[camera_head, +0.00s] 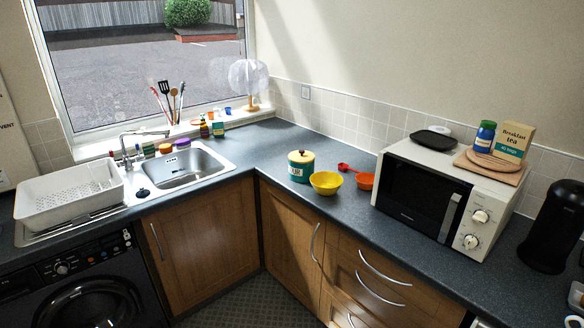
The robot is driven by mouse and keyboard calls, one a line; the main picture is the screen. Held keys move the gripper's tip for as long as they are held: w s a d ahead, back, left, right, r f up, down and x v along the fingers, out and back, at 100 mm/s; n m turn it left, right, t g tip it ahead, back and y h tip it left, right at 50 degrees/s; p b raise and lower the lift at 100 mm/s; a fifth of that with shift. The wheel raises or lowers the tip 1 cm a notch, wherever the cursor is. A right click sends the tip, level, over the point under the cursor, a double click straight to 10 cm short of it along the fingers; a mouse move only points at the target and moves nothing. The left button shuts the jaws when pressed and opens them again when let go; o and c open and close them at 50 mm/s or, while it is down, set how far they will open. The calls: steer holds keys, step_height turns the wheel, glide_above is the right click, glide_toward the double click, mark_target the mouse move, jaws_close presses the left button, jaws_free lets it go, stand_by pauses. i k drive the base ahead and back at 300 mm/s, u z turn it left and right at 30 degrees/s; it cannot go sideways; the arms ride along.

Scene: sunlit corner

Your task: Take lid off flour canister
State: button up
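The flour canister (300,172) stands upright on the dark worktop, near the corner and right of the sink. It is teal with a pale label that partly reads "UR". Its lid (301,156) is cream with a small dark knob on top, and it sits on the canister. The yellow bowl in front hides part of the canister's lower right side. My gripper is not in view.
A yellow bowl (325,183) stands just in front of the canister. A white microwave (476,215) stands further right. The worktop (262,150) left of and behind the canister is clear.

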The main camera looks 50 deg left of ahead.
mark_target(301, 156)
steer(key=z, duration=1.05)
steer(key=k, duration=0.1)
steer(key=u, duration=2.85)
steer(key=k, duration=0.95)
steer(key=z, duration=0.2)
steer(key=i, duration=0.7)
